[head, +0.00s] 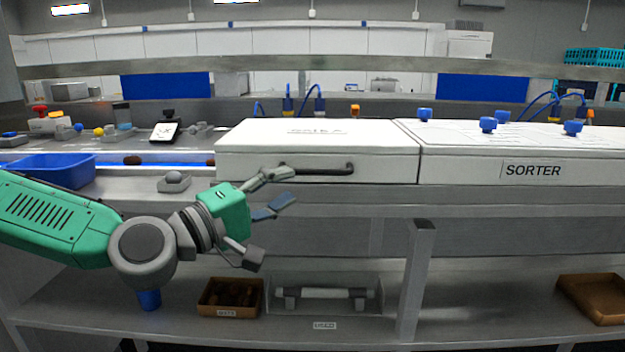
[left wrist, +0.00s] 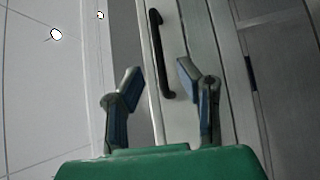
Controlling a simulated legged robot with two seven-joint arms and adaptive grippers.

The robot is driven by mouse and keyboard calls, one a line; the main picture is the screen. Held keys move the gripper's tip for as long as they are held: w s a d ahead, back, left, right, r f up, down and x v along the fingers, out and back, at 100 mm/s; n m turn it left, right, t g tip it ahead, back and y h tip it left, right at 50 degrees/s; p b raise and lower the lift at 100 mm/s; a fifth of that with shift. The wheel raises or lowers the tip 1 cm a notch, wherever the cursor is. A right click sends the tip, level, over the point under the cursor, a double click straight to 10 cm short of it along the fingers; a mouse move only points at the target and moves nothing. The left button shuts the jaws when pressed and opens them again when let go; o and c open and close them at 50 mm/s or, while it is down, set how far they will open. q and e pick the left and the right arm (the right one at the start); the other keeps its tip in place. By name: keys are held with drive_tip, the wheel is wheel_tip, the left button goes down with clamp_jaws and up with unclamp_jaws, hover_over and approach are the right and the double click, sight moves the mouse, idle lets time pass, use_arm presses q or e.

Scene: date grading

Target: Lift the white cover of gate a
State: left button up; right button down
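The white cover (head: 375,160) is a closed box-like lid on the bench, with a label on top that I cannot read clearly. A dark bar handle (head: 325,170) runs along its front face. My left gripper (head: 278,190) is in front of the cover's left part, near the handle's left end. Its blue-padded fingers are spread and empty. In the left wrist view the handle (left wrist: 158,45) lies beyond and between the fingertips (left wrist: 160,75), on the pale cover front (left wrist: 184,40). I cannot tell the exact gap. My right gripper is out of view.
The white SORTER housing (head: 460,168) adjoins the cover on the right, with blue knobs on top. A blue bin (head: 55,170) and a conveyor with dark dates (head: 132,160) are at left. A brown box (head: 232,296) stands on the shelf below.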

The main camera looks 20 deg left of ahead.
sight(313, 173)
use_arm(q)
drive_tip(key=x, duration=0.7)
drive_tip(key=shift+s+p, duration=0.1)
drive_tip(key=shift+p, duration=0.3)
clamp_jaws()
